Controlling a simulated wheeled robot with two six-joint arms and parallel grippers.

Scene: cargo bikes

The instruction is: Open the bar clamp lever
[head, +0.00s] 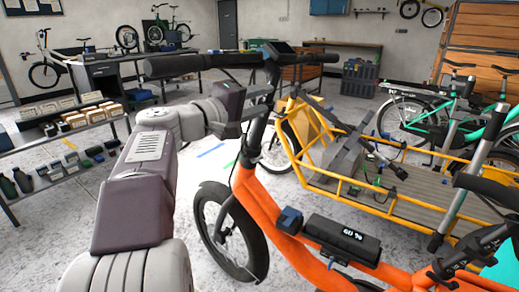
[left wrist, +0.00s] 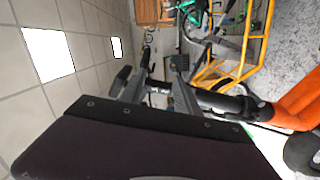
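The orange cargo bike (head: 275,215) stands in front of me, with its black handlebar (head: 190,63) across the upper middle of the head view. Its dark stem (head: 258,132) rises to the bar and also shows in the left wrist view (left wrist: 225,103). I cannot clearly pick out the bar clamp lever among the dark parts at the stem top. My left gripper (head: 262,103) is beside the upper stem, just below the bar. In the left wrist view its two grey fingers (left wrist: 154,84) are apart, with dark bar parts beyond them. I cannot tell whether they touch anything. My right gripper is not in view.
A yellow-framed cargo bed (head: 420,190) is at the right, with a grey object (head: 345,160) in it. A black battery (head: 343,238) sits on the orange frame. A shelf with small goods (head: 60,150) is at the left. Open floor lies behind the front wheel.

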